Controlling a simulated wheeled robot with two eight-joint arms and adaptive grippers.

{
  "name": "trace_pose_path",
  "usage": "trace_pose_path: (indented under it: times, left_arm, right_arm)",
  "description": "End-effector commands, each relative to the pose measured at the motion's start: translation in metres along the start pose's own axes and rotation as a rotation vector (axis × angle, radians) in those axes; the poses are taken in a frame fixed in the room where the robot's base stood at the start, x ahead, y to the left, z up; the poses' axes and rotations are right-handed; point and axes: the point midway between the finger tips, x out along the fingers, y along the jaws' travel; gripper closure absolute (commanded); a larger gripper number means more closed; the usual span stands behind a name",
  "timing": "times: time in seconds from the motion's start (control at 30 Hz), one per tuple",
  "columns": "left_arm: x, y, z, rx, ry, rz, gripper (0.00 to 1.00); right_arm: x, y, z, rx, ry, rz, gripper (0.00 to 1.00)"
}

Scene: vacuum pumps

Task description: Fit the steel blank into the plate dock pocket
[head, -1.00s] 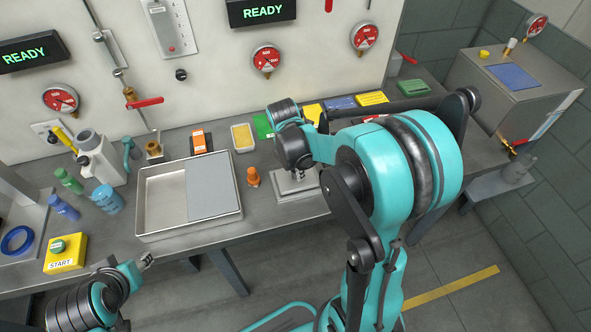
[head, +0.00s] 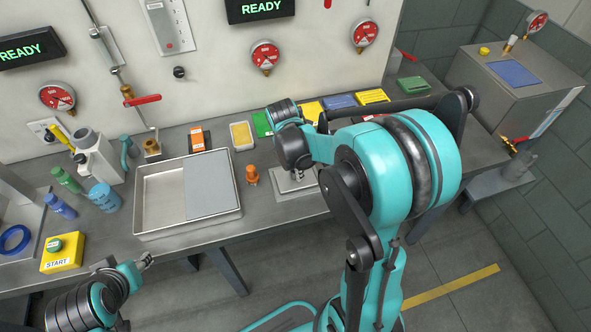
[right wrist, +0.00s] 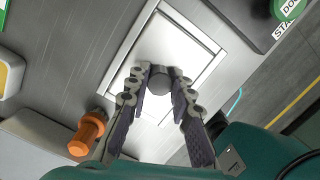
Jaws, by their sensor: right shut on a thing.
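The steel blank (right wrist: 178,52) is a bright square plate with a dark round knob. My right gripper (right wrist: 160,82) is shut on that knob in the right wrist view. The plate lies within the square frame of the plate dock (right wrist: 119,66), with a thin dark line along its edges; I cannot tell whether it sits fully down. In the head view the dock (head: 283,188) shows on the bench, partly hidden by my right arm. My left gripper (head: 147,260) is at the lower left, in front of the bench, too small to read.
An orange plug-shaped piece (head: 252,175) stands left of the dock, close to my right gripper, and shows in the wrist view (right wrist: 87,134). A shallow metal tray (head: 146,236) lies further left. Coloured blocks line the back. A yellow START box (head: 63,262) is at the left.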

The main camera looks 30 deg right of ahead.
Motion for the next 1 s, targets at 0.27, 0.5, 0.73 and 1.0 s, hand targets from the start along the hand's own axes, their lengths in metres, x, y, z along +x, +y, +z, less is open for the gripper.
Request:
trace_pose_path:
  times: [0.27, 0.5, 0.73, 1.0]
  left_arm:
    - [0.001, 0.0, 0.001, 0.0, 0.0, 0.0, 0.6]
    - [0.001, 0.0, 0.001, 0.0, 0.0, 0.0, 0.6]
    - [0.001, 0.0, 0.001, 0.0, 0.0, 0.0, 0.6]
    - [0.001, 0.0, 0.001, 0.0, 0.0, 0.0, 0.6]
  right_arm:
    - [0.001, 0.0, 0.0, 0.0, 0.0, 0.0, 0.54]
    - [0.0, 0.0, 0.0, 0.0, 0.0, 0.0, 0.54]
    - [-0.03, 0.0, -0.001, -0.001, 0.0, 0.0, 0.54]
    - [-0.088, 0.0, 0.0, -0.001, 0.0, 0.0, 0.54]
